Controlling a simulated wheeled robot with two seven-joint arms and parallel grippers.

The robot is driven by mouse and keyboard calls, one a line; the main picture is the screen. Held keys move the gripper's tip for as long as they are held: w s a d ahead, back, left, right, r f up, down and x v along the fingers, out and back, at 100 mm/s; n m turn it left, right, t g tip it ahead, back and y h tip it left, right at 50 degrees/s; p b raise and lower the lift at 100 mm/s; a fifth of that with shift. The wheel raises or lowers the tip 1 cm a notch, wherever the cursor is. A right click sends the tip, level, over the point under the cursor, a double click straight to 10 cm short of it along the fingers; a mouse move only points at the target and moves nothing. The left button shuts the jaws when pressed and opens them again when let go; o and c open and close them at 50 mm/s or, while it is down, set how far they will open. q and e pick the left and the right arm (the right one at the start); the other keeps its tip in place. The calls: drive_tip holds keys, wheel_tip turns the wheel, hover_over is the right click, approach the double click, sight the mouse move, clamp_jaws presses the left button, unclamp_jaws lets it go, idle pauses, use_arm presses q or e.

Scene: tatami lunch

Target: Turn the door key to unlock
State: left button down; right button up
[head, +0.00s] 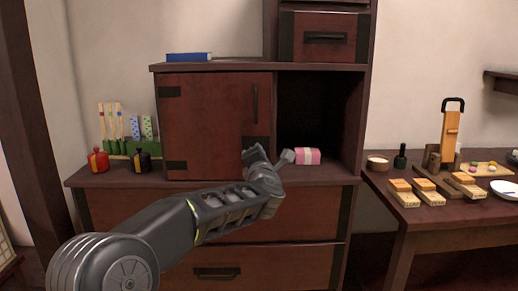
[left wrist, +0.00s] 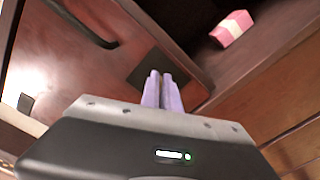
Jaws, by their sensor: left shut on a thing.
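The wooden cabinet door (head: 215,115) is closed, with a dark vertical handle (head: 255,103) near its right edge. The door also shows in the left wrist view (left wrist: 90,75). My left gripper (head: 270,160) is at the door's lower right corner. In the left wrist view its two pale purple fingers (left wrist: 163,78) are shut close together in front of a dark metal corner plate (left wrist: 143,72). The door key is hidden between or behind the fingers, so I cannot see its angle. My right gripper is in neither view.
A pink box (head: 307,156) sits in the open compartment right of the door. A blue book (head: 188,57) lies on the cabinet top. Red (head: 98,160) and black (head: 142,162) bottles stand left of the door. A side table (head: 440,215) with food boards stands right.

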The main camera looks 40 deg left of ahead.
use_arm(q)
drive_tip(key=shift+d+f+m+p, duration=0.15)
drive_tip(key=shift+m+p, duration=0.55)
drive_tip(key=shift+m, duration=0.8)
drive_tip(key=shift+a+f+m+p, duration=0.1)
drive_tip(key=shift+m+p, duration=0.6)
drive_tip(key=shift+m, duration=0.8)
drive_tip(key=c, duration=1.6)
unclamp_jaws()
drive_tip(key=v, duration=0.7)
drive_tip(key=shift+s+d+p, duration=0.25)
drive_tip(key=shift+d+p, duration=0.05)
